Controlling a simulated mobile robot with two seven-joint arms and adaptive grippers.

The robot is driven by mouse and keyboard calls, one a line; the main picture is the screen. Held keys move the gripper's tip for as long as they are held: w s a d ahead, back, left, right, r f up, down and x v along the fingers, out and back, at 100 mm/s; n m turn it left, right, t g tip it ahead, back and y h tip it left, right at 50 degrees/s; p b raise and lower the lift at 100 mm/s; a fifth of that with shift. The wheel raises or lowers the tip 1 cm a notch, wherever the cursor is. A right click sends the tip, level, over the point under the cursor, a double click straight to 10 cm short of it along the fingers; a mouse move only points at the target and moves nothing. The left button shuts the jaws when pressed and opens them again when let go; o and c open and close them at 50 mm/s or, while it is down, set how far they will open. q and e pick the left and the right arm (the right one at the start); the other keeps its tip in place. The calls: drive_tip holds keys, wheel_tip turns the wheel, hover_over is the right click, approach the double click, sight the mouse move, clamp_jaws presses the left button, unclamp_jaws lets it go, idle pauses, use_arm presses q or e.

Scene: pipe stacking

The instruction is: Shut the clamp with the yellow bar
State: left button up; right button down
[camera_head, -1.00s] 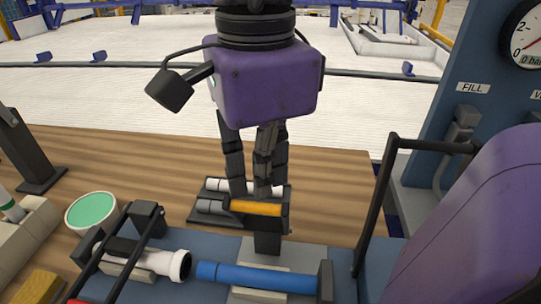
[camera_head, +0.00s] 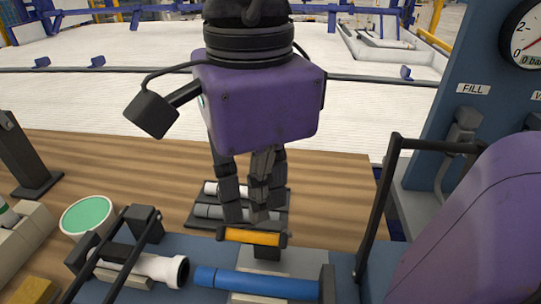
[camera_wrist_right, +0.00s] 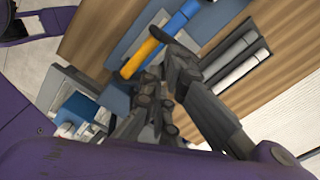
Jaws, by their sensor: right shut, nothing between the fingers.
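The yellow bar (camera_head: 251,237) lies roughly level across the picture on a dark clamp, just beyond a blue pipe (camera_head: 258,283). In the right wrist view the yellow bar (camera_wrist_right: 140,58) shows close to the fingers, with the blue pipe (camera_wrist_right: 176,20) beyond it. My right gripper (camera_head: 254,213) points down with its fingers closed and empty, just behind the yellow bar. I cannot tell whether the fingertips touch the bar. Part of the clamp under the bar is hidden. My left gripper is not in view.
A rack with grey and white pipes (camera_head: 207,210) lies behind the fingers. Left of the blue pipe is a white pipe (camera_head: 150,264) under a dark frame. A tall black frame (camera_head: 377,200) stands at right. A green-topped cup (camera_head: 88,216) stands at left.

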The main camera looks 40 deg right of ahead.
sight(252, 232)
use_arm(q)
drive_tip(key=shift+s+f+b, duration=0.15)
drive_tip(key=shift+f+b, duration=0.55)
use_arm(e)
drive_tip(key=shift+s+a+f, duration=0.6)
drive_tip(key=shift+s+a, duration=0.15)
drive_tip(key=shift+a, duration=0.1)
drive_tip(key=shift+s+a+f+b, duration=0.2)
drive_tip(key=shift+a+f+b, duration=0.1)
drive_tip(key=shift+f+b, duration=0.05)
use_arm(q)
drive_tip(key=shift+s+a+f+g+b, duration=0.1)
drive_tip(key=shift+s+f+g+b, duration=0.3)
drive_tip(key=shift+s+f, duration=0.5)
use_arm(e)
drive_tip(key=shift+s+a+f, duration=0.35)
drive_tip(key=shift+s+a, duration=0.15)
drive_tip(key=shift+a, duration=0.05)
drive_tip(key=shift+f, duration=0.1)
